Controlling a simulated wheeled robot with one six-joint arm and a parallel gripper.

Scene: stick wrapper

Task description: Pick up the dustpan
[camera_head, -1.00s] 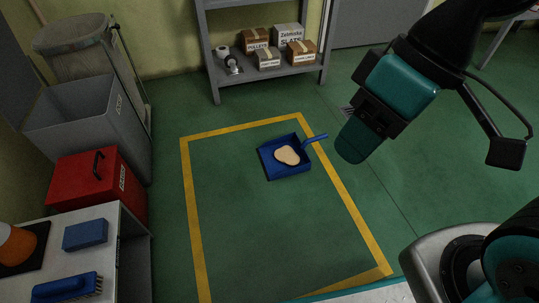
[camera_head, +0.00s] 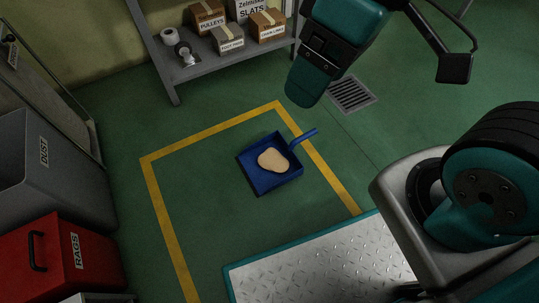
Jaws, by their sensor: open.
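A blue dustpan (camera_head: 256,181) lies on the green floor inside the yellow-taped outline. Its handle points to the upper right and crosses near the right tape line. A flat tan piece (camera_head: 273,160) lies in the pan. My gripper (camera_head: 303,90) hangs in the upper middle right, above and apart from the dustpan handle. It holds nothing that I can see. Its teal and black body is seen from one side, so the gap between the fingers is hidden.
A grey shelf (camera_head: 212,60) with boxes stands at the back. A grey bin (camera_head: 60,175) labelled DUST and a red box (camera_head: 60,260) labelled RAGS stand at the left. A floor drain (camera_head: 352,94) lies at the right. The taped floor around the dustpan is clear.

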